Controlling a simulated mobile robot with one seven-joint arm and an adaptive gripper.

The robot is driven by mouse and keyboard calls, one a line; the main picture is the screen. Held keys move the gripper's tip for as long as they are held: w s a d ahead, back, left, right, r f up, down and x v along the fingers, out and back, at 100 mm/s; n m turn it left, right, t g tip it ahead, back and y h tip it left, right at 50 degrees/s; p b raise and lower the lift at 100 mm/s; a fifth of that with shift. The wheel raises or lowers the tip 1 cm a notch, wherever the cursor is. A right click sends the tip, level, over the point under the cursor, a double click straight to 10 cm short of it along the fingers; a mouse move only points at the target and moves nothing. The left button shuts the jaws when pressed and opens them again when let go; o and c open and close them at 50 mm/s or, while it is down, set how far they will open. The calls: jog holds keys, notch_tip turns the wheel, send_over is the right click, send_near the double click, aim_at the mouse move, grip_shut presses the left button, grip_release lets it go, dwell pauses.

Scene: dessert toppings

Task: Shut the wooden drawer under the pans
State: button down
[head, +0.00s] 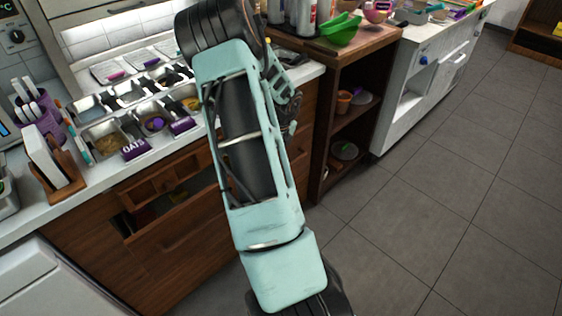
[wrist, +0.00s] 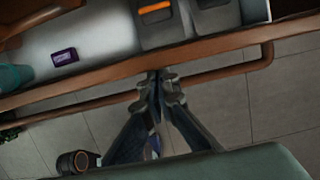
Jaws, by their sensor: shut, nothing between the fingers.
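The wooden drawer (head: 185,222) under the pans stands partly pulled out of the brown cabinet in the head view, with a dark gap into its inside. My arm hides its right part. In the wrist view a long wooden front edge (wrist: 95,77) with a bar handle (wrist: 225,72) crosses the picture. My gripper (wrist: 160,78) is shut and empty, its fingertips close together at this edge by the bar. I cannot tell whether they touch it. The metal pans (head: 121,92) sit in the counter above, with toppings in some.
The white counter (head: 25,212) holds a wooden holder with white cards (head: 62,178) at left. A small purple block (wrist: 64,57) shows behind the edge in the wrist view. A dark wooden shelf (head: 345,125) stands at right. The grey tiled floor (head: 430,220) is clear.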

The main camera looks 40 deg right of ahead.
jog(key=shift+w, duration=0.9)
jog(key=shift+s, duration=0.1)
